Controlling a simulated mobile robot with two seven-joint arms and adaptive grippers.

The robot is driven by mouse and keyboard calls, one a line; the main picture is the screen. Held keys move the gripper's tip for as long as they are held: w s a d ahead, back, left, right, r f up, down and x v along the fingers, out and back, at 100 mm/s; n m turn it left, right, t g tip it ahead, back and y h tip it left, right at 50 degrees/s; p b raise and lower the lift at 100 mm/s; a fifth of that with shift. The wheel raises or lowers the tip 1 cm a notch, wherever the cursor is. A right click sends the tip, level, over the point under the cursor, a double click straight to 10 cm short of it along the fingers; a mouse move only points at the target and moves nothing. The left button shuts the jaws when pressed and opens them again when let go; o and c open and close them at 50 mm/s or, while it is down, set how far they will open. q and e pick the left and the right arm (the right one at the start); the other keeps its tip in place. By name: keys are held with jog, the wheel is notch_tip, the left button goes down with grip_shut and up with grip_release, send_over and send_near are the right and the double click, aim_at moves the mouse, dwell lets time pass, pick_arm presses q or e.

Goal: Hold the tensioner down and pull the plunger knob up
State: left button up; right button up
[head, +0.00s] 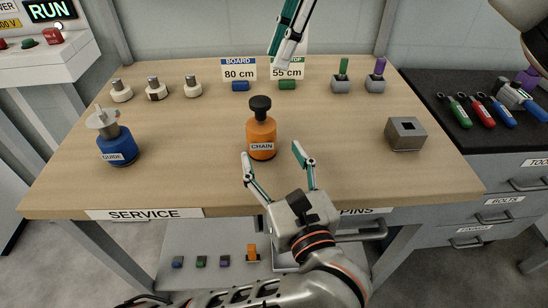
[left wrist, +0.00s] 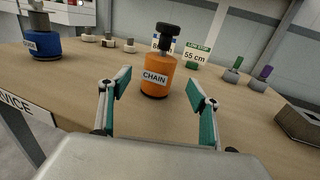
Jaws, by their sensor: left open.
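The orange tensioner (head: 261,138), labelled CHAIN, stands upright on the table with a black plunger knob (head: 260,104) on top. The left wrist view also shows its orange body (left wrist: 157,76) and knob (left wrist: 168,32). My left gripper (head: 272,152) is open and low at the front of the tensioner. Its fingers (left wrist: 158,85) point at the body, one to each side in view, with gaps showing beside it. My right gripper (head: 282,44) hangs at the top of the head view, above and behind the knob; its fingers overlap, so its opening is unclear.
A blue GUIDE cylinder (head: 119,148) stands at left and a grey square block (head: 405,134) at right. Small white-based parts, cards and pin holders line the back. Coloured-handled tools (head: 480,110) lie on the right cabinet. The table around the tensioner is clear.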

aim_at(266, 141)
pick_arm(q)
jog(key=shift+x, duration=3.85)
jog(key=shift+c, duration=0.3)
jog(key=shift+c, duration=1.4)
jog(key=shift+c, duration=0.3)
grip_shut()
